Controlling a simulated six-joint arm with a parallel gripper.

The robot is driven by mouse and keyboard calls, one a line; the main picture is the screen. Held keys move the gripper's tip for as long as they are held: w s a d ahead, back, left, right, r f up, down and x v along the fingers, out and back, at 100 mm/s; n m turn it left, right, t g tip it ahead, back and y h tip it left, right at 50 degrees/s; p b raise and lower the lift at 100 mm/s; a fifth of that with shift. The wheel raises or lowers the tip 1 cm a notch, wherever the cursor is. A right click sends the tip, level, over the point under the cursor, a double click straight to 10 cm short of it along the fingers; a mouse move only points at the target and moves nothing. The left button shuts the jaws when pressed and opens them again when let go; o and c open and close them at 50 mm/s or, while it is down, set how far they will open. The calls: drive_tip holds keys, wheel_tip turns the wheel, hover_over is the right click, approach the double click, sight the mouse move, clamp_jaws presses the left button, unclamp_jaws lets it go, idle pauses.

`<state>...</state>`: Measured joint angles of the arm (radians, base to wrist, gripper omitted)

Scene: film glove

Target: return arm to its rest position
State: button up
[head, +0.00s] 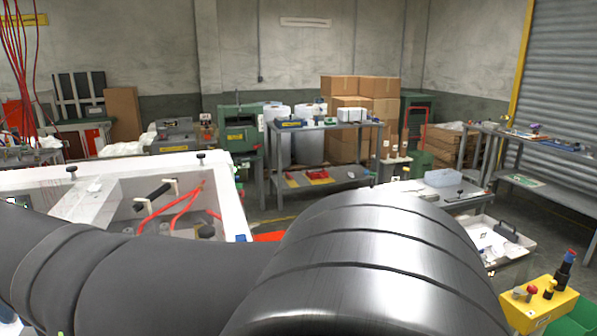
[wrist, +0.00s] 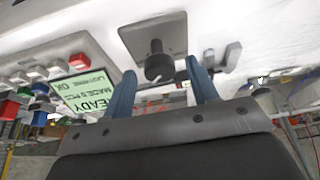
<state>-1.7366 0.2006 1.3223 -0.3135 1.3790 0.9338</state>
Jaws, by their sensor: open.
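In the wrist view my gripper (wrist: 160,92) shows as two blue fingers set well apart. The gripper is open, with nothing held between the fingers. A black knob (wrist: 158,64) on a grey plate (wrist: 150,38) appears just beyond and between the fingers; I cannot tell how far off it is. In the head view my dark arm links fill the lower part of the picture, and the gripper itself is hidden.
A white machine (head: 120,180) with red hoses stands at the left. A control panel with a lit screen (wrist: 90,91) and coloured buttons shows in the wrist view. A yellow box (head: 540,303) is at lower right. Workbenches (head: 328,128) and cartons (head: 358,88) stand further back.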

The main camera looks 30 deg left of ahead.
drive_tip(key=n, duration=0.2)
drive_tip(key=n+g, duration=0.1)
drive_tip(key=n, duration=0.1)
drive_tip(key=shift+w+d+g+y, duration=0.1)
drive_tip(key=shift+w+g+y, duration=0.05)
drive_tip(key=shift+g+y, duration=0.2)
drive_tip(key=n, duration=0.2)
drive_tip(key=n+g, duration=0.1)
drive_tip(key=n, duration=0.1)
drive_tip(key=shift+w+n+g+y, duration=0.15)
drive_tip(key=shift+n+g+y, duration=0.1)
drive_tip(key=shift+n, duration=0.15)
drive_tip(key=shift+v, duration=2.8)
drive_tip(key=shift+o, duration=0.4)
